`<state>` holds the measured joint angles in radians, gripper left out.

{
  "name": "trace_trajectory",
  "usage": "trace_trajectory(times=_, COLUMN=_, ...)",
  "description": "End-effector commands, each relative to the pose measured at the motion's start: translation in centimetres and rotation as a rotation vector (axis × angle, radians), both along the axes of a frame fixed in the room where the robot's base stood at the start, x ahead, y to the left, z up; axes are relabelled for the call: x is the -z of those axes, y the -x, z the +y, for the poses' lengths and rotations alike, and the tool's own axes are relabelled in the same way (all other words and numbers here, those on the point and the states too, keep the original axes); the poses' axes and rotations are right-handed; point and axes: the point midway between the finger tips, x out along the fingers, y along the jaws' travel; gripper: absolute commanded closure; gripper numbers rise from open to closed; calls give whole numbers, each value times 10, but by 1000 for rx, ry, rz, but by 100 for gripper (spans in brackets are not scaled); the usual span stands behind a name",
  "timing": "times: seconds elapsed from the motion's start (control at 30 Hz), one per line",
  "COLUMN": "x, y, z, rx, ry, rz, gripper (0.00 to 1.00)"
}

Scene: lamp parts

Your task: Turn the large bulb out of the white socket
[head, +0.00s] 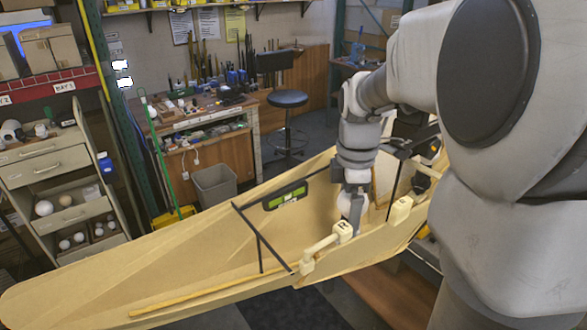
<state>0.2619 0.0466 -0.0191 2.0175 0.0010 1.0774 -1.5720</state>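My gripper (354,189) points down inside the long pale wooden hull, right of the picture's middle. A small whitish rounded shape (345,207) shows at its fingertips. It may be the large bulb, but it is too small and too covered to be sure. I cannot tell whether the fingers are open or shut on it. A cream block (343,231) stands just below the gripper on the near edge of the hull, and a similar block (400,209) stands to its right. I cannot tell whether either is the white socket.
The wooden hull (190,270) fills the lower middle, with dark thin bars and a green level (286,195) on it. A drawer cart (50,165) holding white balls stands at left. A workbench (205,130), grey bin (214,186) and stool (287,98) stand behind.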

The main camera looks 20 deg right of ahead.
Motion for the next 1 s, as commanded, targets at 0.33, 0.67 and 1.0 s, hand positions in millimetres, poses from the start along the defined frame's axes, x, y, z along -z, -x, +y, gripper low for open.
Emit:
trace_trajectory(times=0.33, x=9, y=0, z=0, rx=0, ry=0, rz=0, gripper=0)
trace_trajectory(times=0.67, x=8, y=0, z=0, rx=0, ry=0, rz=0, gripper=47)
trace_trajectory(times=1.0, x=8, y=0, z=0, rx=0, ry=0, rz=0, gripper=68)
